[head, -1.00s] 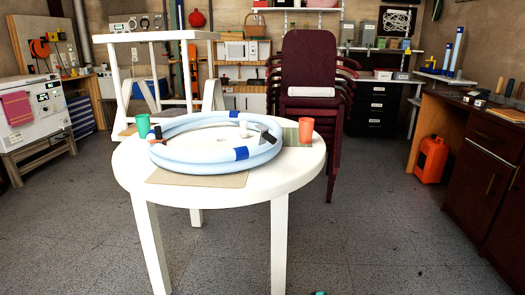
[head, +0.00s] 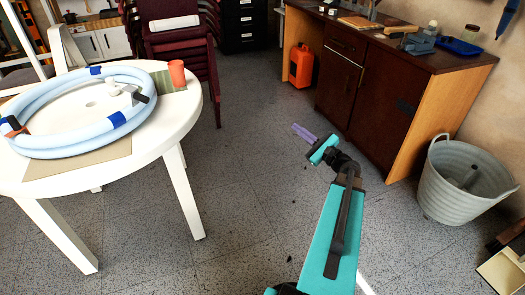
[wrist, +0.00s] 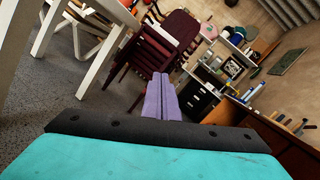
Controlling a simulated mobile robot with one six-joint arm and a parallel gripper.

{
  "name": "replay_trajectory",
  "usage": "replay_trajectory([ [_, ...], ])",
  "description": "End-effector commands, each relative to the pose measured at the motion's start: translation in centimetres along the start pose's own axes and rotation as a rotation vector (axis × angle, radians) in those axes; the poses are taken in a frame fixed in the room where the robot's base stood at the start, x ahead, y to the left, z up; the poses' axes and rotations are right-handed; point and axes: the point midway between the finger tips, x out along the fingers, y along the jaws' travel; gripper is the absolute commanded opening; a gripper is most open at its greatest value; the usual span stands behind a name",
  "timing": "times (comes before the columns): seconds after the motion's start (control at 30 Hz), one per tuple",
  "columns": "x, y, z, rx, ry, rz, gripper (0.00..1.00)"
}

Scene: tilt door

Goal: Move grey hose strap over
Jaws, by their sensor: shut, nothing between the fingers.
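A light blue hose (head: 60,143) lies coiled on the round white table (head: 190,115) at the left of the head view. It has blue bands (head: 116,119) and a dark grey strap-like piece (head: 141,97) on its right side, beside a pale fitting. I cannot tell for sure that this piece is the grey hose strap. My gripper (head: 302,132) is over the floor to the right of the table, well apart from the hose. Its purple fingers (wrist: 161,98) are together and empty in the wrist view. The hose does not show in the wrist view.
A brown cabinet (head: 370,95) and a grey bucket (head: 465,185) stand to the right. Stacked dark red chairs (head: 185,45) are behind. Open floor (head: 245,190) lies between the table and cabinet.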

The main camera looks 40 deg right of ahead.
Motion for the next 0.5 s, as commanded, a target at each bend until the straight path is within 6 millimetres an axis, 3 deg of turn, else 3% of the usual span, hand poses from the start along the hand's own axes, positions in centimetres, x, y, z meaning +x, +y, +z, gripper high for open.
replay_trajectory([
  [0.03, -1.2, -3.6, 1.3, 0.011, 0.002, -0.058, 0.0],
  [0.3, -9.0, -17.7, 5.3, 0.091, -0.017, -0.341, 0.0],
  [0.4, -11.6, -21.1, 6.5, 0.113, -0.029, -0.416, 0.0],
  [0.5, -13.4, -23.3, 7.3, 0.127, -0.04, -0.466, 0.0],
])
